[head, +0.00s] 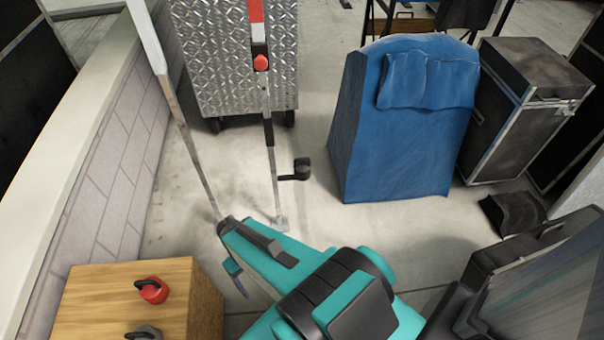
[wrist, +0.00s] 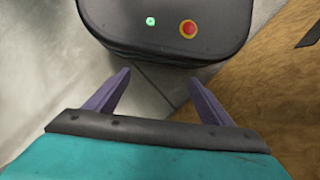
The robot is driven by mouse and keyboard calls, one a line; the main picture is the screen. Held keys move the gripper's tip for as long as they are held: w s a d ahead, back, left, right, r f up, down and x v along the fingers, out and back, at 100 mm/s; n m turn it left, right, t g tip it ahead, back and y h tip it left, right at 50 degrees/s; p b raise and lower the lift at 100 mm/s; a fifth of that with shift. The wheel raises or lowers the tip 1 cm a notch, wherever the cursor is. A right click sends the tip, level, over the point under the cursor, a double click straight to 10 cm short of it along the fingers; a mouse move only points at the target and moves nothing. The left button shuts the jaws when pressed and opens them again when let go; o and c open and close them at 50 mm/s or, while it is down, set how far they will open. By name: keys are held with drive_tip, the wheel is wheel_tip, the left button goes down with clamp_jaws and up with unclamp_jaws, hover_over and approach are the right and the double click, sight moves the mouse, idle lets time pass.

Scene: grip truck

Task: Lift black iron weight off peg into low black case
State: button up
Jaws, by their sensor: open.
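A small black weight (head: 301,169) shows in the head view at the end of a short dark peg, low on the right side of an upright pole (head: 273,185). I cannot tell exactly how it hangs. A low black case (head: 500,255) stands at the right edge, partly hidden behind my arm; its inside is not clear. My gripper (head: 239,286) is to the lower left of the weight, pointing down, apart from it. In the wrist view my gripper (wrist: 158,82) has its two purple fingers spread with nothing between them.
A wooden box (head: 110,280) at the lower left bears a red weight (head: 152,291) and a grey weight (head: 146,333). Another red weight (head: 261,63) is high on the pole. A blue-covered object (head: 395,145) and a tall black case (head: 520,105) stand right.

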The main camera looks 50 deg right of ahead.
drive_tip(key=w+d+r+t+y+b, duration=0.1)
drive_tip(key=w+d+r+t+b, duration=0.1)
drive_tip(key=w+d+b, duration=0.55)
drive_tip(key=t+h+b, duration=0.1)
drive_tip(key=t+b, duration=0.6)
drive_tip(key=b, duration=0.3)
approach(302, 165)
drive_tip(key=s+v, duration=0.1)
drive_tip(key=v, duration=0.3)
drive_tip(key=shift+w+a+f+n, duration=0.25)
drive_tip(key=shift+n, duration=0.15)
drive_tip(key=shift+b+x, duration=1.05)
drive_tip(key=shift+x, duration=3.35)
drive_tip(key=shift+d+f, duration=0.1)
drive_tip(key=shift+w+b+x, duration=0.1)
drive_tip(key=shift+b+x, duration=0.3)
drive_tip(key=shift+x, duration=0.85)
drive_tip(key=shift+w+b+x, duration=0.15)
drive_tip(key=shift+b+x, duration=0.25)
drive_tip(key=shift+x, duration=0.85)
